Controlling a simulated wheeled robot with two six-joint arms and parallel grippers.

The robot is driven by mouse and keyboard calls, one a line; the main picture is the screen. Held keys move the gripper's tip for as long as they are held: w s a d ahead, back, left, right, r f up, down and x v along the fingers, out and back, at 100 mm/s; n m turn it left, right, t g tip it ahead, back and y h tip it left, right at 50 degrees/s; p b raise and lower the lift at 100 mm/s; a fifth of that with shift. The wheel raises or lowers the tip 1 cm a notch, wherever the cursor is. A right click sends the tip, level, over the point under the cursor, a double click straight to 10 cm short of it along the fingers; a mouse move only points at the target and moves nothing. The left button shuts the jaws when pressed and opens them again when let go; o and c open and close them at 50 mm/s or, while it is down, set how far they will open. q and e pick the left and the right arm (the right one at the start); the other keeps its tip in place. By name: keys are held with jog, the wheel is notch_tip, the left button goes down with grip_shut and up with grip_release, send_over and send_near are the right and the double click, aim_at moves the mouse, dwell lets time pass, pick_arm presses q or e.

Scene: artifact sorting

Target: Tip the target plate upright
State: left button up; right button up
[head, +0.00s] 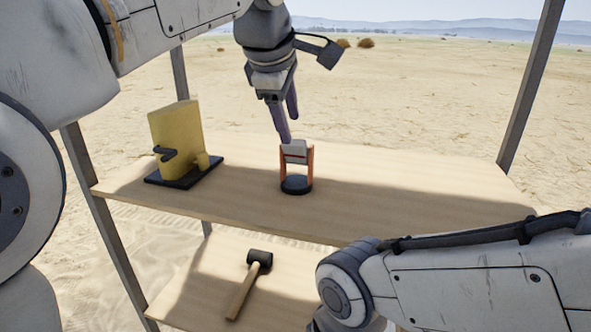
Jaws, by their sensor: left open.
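Nothing shows between the fingers. My right arm crosses the lower right, and its gripper is out of the picture.
A yellow block-shaped object (176,135) on a dark base with a dark handle stands at the left of the wooden upper shelf (420,190). A mallet (248,280) lies on the lower shelf. Metal posts rise at both sides. The upper shelf's right half is clear.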

aim_at(297, 161)
pick_arm(q)
jog(key=b+x, duration=0.2)
jog(key=x, duration=0.8)
jog(key=shift+w, duration=0.15)
grip_shut()
